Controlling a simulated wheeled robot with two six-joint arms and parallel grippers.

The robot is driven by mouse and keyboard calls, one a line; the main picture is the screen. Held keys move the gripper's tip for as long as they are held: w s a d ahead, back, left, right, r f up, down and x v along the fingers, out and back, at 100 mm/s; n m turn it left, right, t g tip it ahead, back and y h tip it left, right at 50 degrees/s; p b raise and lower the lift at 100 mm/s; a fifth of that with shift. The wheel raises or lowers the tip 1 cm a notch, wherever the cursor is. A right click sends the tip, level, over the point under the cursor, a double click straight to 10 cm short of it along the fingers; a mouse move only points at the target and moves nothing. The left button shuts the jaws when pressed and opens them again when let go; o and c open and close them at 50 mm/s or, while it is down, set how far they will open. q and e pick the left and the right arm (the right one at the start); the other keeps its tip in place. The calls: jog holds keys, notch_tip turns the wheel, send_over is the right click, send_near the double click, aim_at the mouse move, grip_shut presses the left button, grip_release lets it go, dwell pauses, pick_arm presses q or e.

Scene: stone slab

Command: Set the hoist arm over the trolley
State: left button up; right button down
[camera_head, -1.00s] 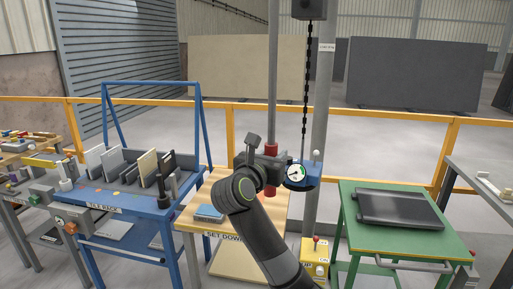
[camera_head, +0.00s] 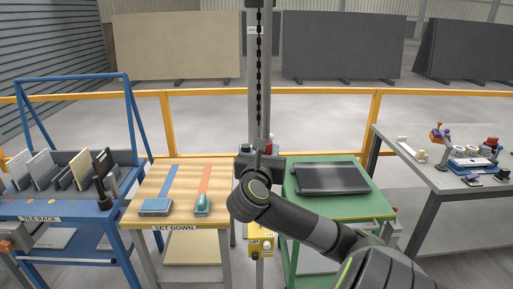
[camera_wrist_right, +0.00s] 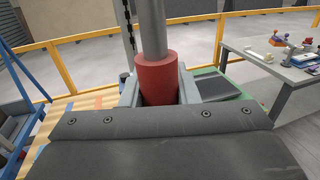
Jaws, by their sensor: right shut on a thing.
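My right gripper (camera_wrist_right: 158,92) is shut around a red grip (camera_wrist_right: 156,76) on an upright grey pole (camera_wrist_right: 152,28), as the right wrist view shows. In the head view my right gripper (camera_head: 262,160) is near the middle, at the left edge of the green trolley (camera_head: 350,206). The hoist chain (camera_head: 259,70) hangs in front of the grey column (camera_head: 267,110). The blue gauge unit is hidden behind my gripper and arm. My left gripper is not in view.
The blue tile rack (camera_head: 60,207) is further left. A grey workbench (camera_head: 425,165) stands right. A yellow rail (camera_head: 320,90) runs behind.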

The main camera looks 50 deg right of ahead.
jog(key=shift+s+d+r, duration=0.15)
jog(key=shift+s+d, duration=0.05)
dwell(0.3)
jog(key=c, duration=1.5)
grip_release()
jog(key=o, duration=0.4)
jog(key=p+v, duration=0.4)
jog(key=v, duration=0.8)
jog(key=shift+w+p, duration=0.1)
jog(key=shift+p, duration=0.25)
